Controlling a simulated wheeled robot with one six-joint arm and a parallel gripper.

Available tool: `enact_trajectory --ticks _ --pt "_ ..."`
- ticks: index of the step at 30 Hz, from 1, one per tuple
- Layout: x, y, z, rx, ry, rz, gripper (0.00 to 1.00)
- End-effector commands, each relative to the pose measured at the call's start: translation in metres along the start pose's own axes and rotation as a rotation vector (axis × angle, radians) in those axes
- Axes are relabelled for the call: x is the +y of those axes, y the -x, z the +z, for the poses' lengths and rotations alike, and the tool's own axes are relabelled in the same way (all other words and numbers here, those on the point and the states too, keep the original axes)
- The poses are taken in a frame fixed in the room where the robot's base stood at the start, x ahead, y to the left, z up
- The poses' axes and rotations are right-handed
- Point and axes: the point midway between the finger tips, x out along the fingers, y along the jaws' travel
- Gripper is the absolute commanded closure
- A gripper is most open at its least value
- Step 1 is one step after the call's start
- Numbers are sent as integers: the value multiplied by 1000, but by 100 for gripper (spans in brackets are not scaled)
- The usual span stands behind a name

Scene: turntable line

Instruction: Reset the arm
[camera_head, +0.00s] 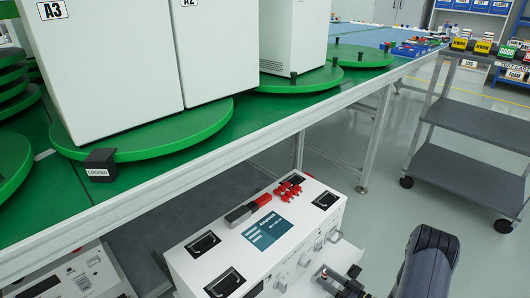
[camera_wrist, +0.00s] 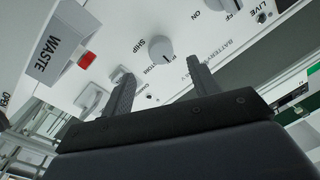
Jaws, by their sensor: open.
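My gripper (camera_wrist: 160,78) is open in the wrist view, its two dark fingers spread with nothing visibly held between them. Beyond the fingertips is the white front panel of a machine, with a round grey knob (camera_wrist: 161,48) near a "SHIP" label. The knob appears between the fingers in the picture; I cannot tell how far off it is. In the head view, my dark arm (camera_head: 428,262) is at the lower right, beside the white machine (camera_head: 215,245). The gripper's fingers cannot be made out clearly there.
A "WASTE" label (camera_wrist: 54,47) and a red part (camera_wrist: 88,60) are close by in the wrist view. The long table (camera_head: 265,122) carries green turntables (camera_head: 150,142) with white cabinets. A grey cart (camera_head: 470,170) stands at the right, with open floor (camera_head: 395,185) between.

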Motion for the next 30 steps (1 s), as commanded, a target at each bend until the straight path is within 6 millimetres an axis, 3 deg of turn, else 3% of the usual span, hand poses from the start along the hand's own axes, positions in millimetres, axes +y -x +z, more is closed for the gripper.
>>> enact_trajectory --ticks 12,30 --pt "0 -72 2 1 -14 -1 42" --pt "-2 -69 1 41 -531 10 42"
